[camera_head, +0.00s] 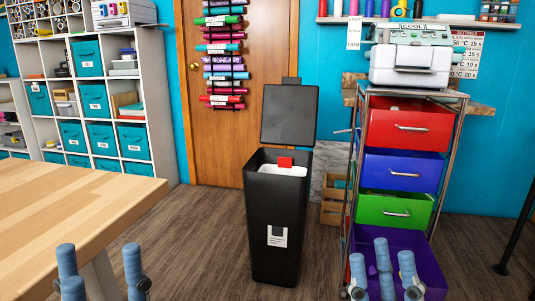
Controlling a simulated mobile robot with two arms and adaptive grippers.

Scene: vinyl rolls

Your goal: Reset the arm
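My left gripper (100,268) is at the bottom left, by the near corner of the wooden table. Its blue-grey fingers point up and stand apart, with nothing seen between them. My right gripper (384,264) is at the bottom right, in front of the purple drawer of the cart. Its fingers also point up and are spread, and I see nothing held. The lower parts of both grippers are cut off by the bottom edge of the picture.
A black bin (275,220) with its lid raised stands between my grippers; something red shows at its opening. The drawer cart (400,180) is at right, its purple bottom drawer (435,260) pulled out. The wooden table (65,200) is at left. Bare floor (205,240) lies between.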

